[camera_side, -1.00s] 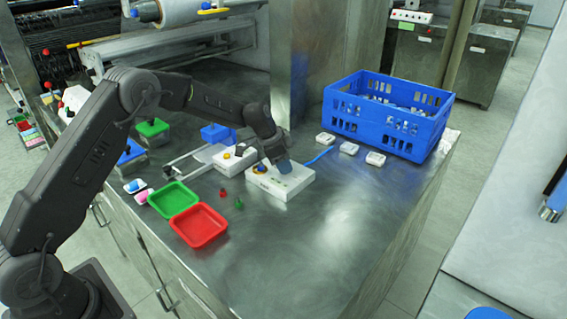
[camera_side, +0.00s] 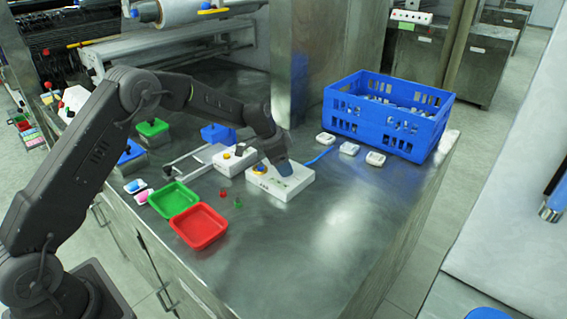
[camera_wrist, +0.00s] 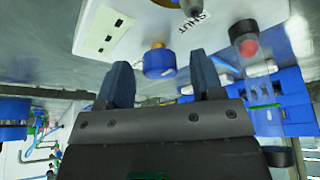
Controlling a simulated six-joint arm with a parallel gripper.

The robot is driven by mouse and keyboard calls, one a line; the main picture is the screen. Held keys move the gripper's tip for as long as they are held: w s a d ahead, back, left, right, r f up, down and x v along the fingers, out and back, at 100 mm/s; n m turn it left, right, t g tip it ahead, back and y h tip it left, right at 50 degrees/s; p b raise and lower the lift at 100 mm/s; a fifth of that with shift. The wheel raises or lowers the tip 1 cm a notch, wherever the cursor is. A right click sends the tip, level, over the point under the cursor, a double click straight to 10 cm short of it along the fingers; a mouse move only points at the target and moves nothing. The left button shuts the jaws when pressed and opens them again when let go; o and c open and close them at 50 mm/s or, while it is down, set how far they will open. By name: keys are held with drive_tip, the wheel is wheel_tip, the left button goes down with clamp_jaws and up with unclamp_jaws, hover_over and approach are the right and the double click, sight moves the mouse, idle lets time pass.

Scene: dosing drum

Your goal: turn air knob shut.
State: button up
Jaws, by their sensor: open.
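The white box (camera_side: 290,186) sits on the steel table in the side view; my gripper (camera_side: 280,172) is over its top and hides part of it. In the wrist view the white box (camera_wrist: 135,30) fills the top. A blue knob with a brass-coloured part (camera_wrist: 159,63) shows between my open, empty fingers (camera_wrist: 160,75), just beyond the tips. A dark grey knob (camera_wrist: 193,7) at the top edge is beside the upside-down word "SHUT". I cannot tell for certain which knob is the air knob, or whether the fingers touch one.
A red-ended cylinder (camera_wrist: 247,47) is right of the fingers. Red (camera_side: 199,227) and green (camera_side: 173,199) trays lie left of the box. A blue crate (camera_side: 388,116) stands behind right, with small white blocks (camera_side: 348,148) before it. The table's front right is clear.

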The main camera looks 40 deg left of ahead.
drive_tip(key=v, duration=1.3)
drive_tip(key=shift+s+a+r, duration=0.15)
drive_tip(key=shift+a+r, duration=0.05)
drive_tip(key=shift+r, duration=0.1)
drive_tip(key=shift+r, duration=0.1)
drive_tip(key=s+d+r+n+y, duration=0.1)
drive_tip(key=s+d+r+n, duration=0.15)
drive_tip(key=s+r, duration=0.45)
drive_tip(key=s+d+r+n+y, duration=0.1)
drive_tip(key=s+d+r, duration=0.25)
drive_tip(key=s, duration=0.75)
drive_tip(key=s+d+f+n+t, duration=0.2)
drive_tip(key=s+f+n, duration=0.1)
drive_tip(key=s, duration=1.4)
drive_tip(key=shift+s+f+n+y, duration=0.3)
drive_tip(key=shift+n+y, duration=0.1)
drive_tip(key=shift+n, duration=0.35)
